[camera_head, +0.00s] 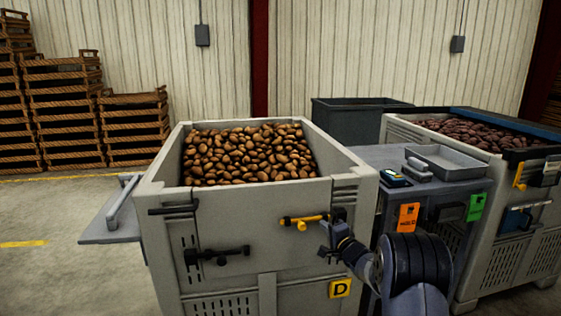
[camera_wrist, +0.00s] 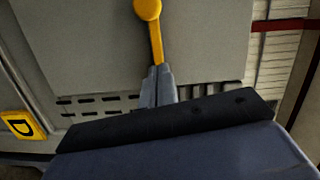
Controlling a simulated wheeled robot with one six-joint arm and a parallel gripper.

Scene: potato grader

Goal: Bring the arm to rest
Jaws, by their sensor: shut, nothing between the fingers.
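My gripper (camera_wrist: 160,86) is shut, its two narrow fingers together, in the wrist view. It is in front of the bin's grey front wall, with the lower end of a yellow handle (camera_wrist: 156,38) just beyond the fingertips. I cannot tell whether they touch. In the head view my gripper (camera_head: 325,238) is small and dark, just below the right end of the yellow handle (camera_head: 305,221). My arm reaches in from the lower right. The grey bin (camera_head: 240,285) is full of brown potatoes (camera_head: 250,152) and carries a yellow D label (camera_head: 340,288).
A black handle (camera_head: 217,255) sits on the bin front, left of the yellow one. A grey side table (camera_head: 465,181) with a shallow tray (camera_head: 447,160) stands to the right, beside a second full bin (camera_head: 500,250). Crates (camera_head: 65,105) are stacked back left. Floor (camera_head: 60,215) at left is clear.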

